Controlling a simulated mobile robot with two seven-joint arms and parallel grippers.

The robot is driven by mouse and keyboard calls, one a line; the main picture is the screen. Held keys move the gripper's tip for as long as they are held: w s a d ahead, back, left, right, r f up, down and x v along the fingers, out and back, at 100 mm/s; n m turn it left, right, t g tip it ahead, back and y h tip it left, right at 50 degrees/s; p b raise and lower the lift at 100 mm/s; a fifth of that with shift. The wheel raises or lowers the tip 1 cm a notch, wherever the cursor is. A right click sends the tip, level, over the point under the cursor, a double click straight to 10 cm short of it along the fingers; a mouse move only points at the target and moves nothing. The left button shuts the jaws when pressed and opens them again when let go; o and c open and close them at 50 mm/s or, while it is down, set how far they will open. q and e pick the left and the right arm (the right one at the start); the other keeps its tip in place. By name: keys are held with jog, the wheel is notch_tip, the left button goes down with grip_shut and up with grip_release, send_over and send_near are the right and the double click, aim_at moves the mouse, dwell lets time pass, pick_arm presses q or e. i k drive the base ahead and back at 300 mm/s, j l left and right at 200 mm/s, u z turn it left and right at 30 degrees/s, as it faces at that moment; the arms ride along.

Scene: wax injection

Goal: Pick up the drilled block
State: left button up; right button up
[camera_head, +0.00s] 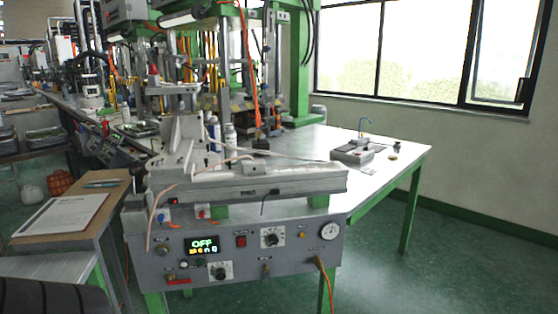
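I cannot tell for certain which thing is the drilled block. A small light-grey block (254,167) sits on the white top of the wax injection machine (240,190), near its middle; any holes are too small to make out. A low grey box-like piece (352,154) with a thin blue-tipped upright stands on the metal table to the right of the machine. Neither of my grippers shows in this view.
The machine's front panel has a lit display (203,245), knobs and a gauge. The metal table (395,153) has small items and free room on its right. A clipboard with paper (62,215) lies on a brown board at left. Green floor is open at right.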

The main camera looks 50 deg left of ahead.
aim_at(249, 166)
jog(key=i, duration=1.4)
jog(key=i+u, duration=0.3)
jog(key=i, duration=0.15)
jog(key=i+l+u, duration=0.35)
jog(key=i+j+u, duration=0.1)
jog(key=u, duration=1.4)
